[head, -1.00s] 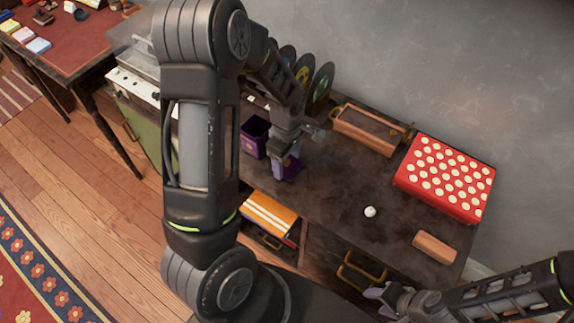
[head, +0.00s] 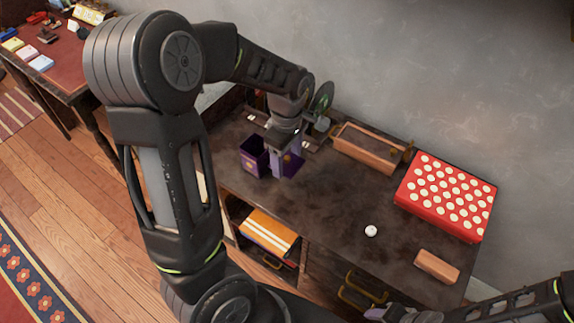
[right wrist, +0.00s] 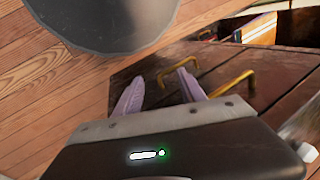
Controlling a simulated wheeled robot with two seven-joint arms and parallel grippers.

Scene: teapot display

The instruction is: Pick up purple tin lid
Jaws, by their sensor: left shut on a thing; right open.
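The purple tin lid (head: 296,163) is in the head view, partly hidden behind the fingers of my left gripper (head: 284,167). That gripper points down and is shut on the lid, just right of the open purple tin (head: 253,156). I cannot tell whether the lid touches the counter. My right gripper (head: 376,313) is at the bottom of the head view, in front of the drawers and away from the lid. Its two pale fingers (right wrist: 161,88) stand apart and empty in the right wrist view.
The dark counter (head: 325,205) holds a wooden box (head: 365,150), a red dotted box (head: 445,195), a small white ball (head: 371,231) and a brown block (head: 437,266). Brass drawer handles (head: 352,297) stick out at the front.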

